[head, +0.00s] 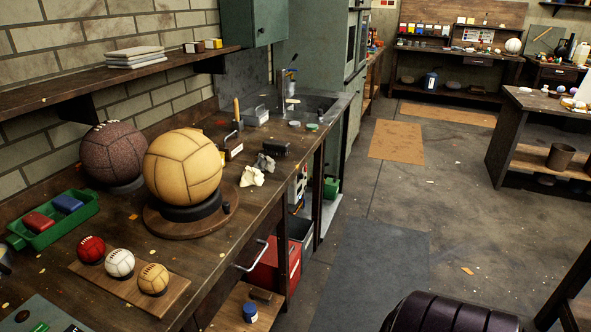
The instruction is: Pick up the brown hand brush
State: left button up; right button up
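I cannot tell for certain which thing is the brown hand brush. A dark, oblong, brush-like block (275,148) lies on the workbench near its right edge, behind crumpled light and grey cloths. A small brown block (261,296) on the low shelf under the bench is another brush-like shape, too small to make out. Neither of my grippers shows in the head view.
The wooden workbench (215,262) carries a large tan ball (184,166) on a round stand, a dark ball (113,153), a green tray (50,238) and three small balls on a board. Open floor (450,200) lies to the right. A dark ribbed seat (450,314) stands at the bottom.

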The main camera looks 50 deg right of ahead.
aim_at(264, 297)
jog(key=z, duration=1.35)
